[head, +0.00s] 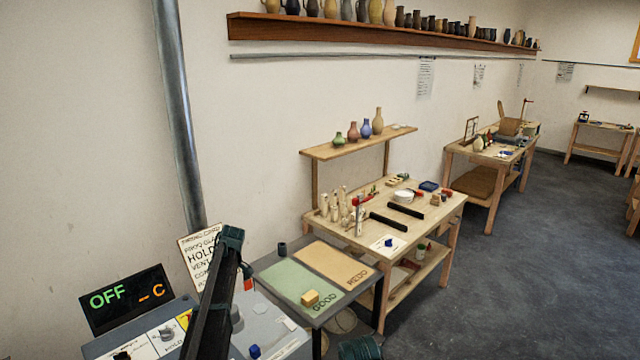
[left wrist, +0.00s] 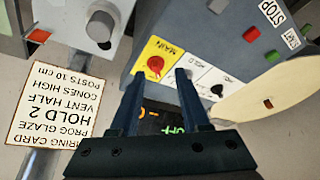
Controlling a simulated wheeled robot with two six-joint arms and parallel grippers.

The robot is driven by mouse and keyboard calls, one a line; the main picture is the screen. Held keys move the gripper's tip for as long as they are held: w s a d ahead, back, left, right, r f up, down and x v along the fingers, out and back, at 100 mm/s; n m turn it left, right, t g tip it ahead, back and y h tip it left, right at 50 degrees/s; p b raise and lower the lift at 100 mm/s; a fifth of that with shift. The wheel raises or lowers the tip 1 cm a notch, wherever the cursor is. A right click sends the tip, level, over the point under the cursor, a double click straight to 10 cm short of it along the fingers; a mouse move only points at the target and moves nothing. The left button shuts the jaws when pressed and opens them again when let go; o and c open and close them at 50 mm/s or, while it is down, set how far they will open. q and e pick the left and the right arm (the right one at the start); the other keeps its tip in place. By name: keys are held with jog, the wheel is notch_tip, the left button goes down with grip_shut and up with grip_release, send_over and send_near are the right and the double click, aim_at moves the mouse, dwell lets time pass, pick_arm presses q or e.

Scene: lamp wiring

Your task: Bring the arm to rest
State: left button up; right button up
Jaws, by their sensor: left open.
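My left arm (head: 215,295) rises from the bottom of the head view, in front of a grey control box. In the left wrist view my left gripper (left wrist: 160,75) is open, with nothing between its two fingers. I cannot tell any contact between the fingers and the panel.
A display (head: 127,298) reads OFF and "-- C". A firing card (head: 194,262) stands behind the box. Open floor (head: 480,290) lies farther right.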

pick_arm(q)
jog(key=s+d+f+m+h+b, duration=0.1)
jog(key=s+d+f+m+b, duration=0.2)
jog(key=s+d+m, duration=0.4)
jog(key=s+d+f+m+h+b, duration=0.1)
jog(key=s+d+f+m+b, duration=0.2)
jog(key=s+d+m, duration=0.4)
jog(key=s+d+f+m+h+b, duration=0.1)
jog(key=s+d+f+m+b, duration=0.2)
jog(key=s+d, duration=1.6)
jog(key=s+f+m, duration=0.2)
jog(key=s+m, duration=0.1)
jog(key=shift+s+d+f+m, duration=0.15)
jog(key=shift+s+d+m, duration=0.05)
jog(key=shift+s+m, duration=0.2)
jog(key=shift+w, duration=0.1)
